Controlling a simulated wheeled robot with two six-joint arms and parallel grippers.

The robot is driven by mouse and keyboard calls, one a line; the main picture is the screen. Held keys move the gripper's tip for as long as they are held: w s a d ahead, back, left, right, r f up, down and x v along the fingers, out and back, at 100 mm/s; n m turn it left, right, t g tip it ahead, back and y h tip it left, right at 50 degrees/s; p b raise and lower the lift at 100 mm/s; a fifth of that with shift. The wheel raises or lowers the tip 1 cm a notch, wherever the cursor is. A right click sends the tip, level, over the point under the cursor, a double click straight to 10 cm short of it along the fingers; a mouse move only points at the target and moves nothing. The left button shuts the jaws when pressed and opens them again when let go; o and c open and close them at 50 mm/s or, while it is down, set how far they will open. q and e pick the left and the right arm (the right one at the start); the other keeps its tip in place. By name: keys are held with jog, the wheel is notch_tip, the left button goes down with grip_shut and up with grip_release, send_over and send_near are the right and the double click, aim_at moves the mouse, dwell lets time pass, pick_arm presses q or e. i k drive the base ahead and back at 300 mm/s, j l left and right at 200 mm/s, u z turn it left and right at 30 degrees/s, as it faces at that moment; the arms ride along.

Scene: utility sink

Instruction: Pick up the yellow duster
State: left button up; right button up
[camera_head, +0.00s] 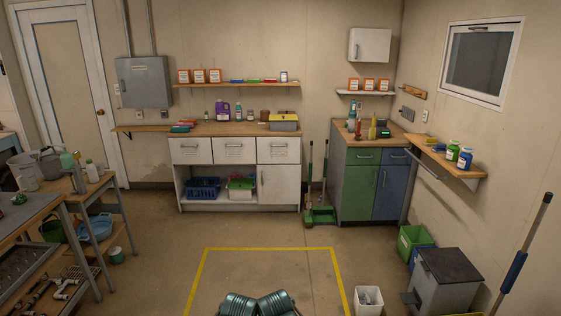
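I cannot clearly pick out a yellow duster. An upright yellow bottle-like item (373,130) stands on the green and blue cabinet. A grey box with a yellow top (284,121) sits at the right end of the white cabinet's counter. Neither gripper shows; only teal ribbed parts, probably mine, are at the bottom edge.
A grey bin (446,285), a green crate (412,240) and a white bucket (368,301) stand at the right. A cluttered workbench (50,208) is at the left. A green broom (309,180) leans between the cabinets.

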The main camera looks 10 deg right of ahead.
aim_at(373, 130)
jog(key=i, duration=1.8)
jog(key=i+j+z, duration=0.1)
jog(key=i+z, duration=0.15)
jog(key=i, duration=0.3)
jog(key=i+j+z, duration=0.25)
jog(key=i, duration=0.25)
jog(key=i+j+z, duration=0.25)
jog(key=i, duration=0.3)
jog(key=i+j+z, duration=0.9)
jog(key=k+l, duration=0.05)
